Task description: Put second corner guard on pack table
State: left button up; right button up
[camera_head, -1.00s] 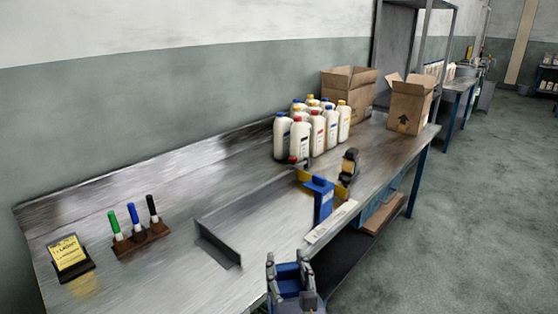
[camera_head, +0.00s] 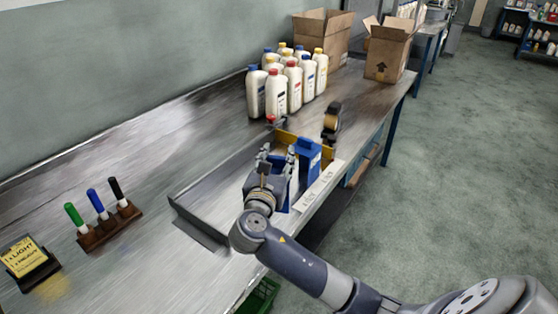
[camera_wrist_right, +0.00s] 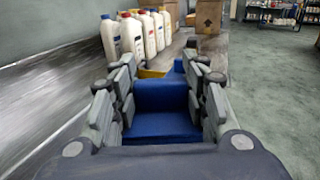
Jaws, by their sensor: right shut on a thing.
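My right gripper (camera_head: 276,160) is over the front part of the metal pack table (camera_head: 150,265), shut on a blue corner guard (camera_wrist_right: 163,108). In the wrist view this guard sits between the finger pads. In the head view the gripper mostly hides it, and I cannot tell whether it touches the table. Another blue corner guard (camera_head: 307,158) stands on the table just beyond the gripper, near the front edge. It shows partly behind the held one in the wrist view (camera_wrist_right: 178,66). My left gripper is not in view.
A low metal angle (camera_head: 205,213) lies left of the gripper. A white labelled strip (camera_head: 320,186) runs along the front edge. Several white bottles (camera_head: 290,85), a tape dispenser (camera_head: 332,122) and open cartons (camera_head: 388,52) stand farther back. A marker rack (camera_head: 108,225) stands left.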

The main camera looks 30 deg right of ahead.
jog(key=x, duration=0.3)
jog(key=shift+a+f, duration=0.1)
jog(key=shift+w+f, duration=0.1)
jog(key=shift+w, duration=0.1)
notch_tip(320, 180, down, 3)
jog(key=shift+f, duration=0.2)
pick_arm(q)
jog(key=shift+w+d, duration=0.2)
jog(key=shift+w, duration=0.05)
pick_arm(e)
jog(key=shift+f, duration=0.15)
jog(key=o, duration=1.3)
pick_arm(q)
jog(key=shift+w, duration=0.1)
pick_arm(e)
jog(key=shift+o, duration=0.4)
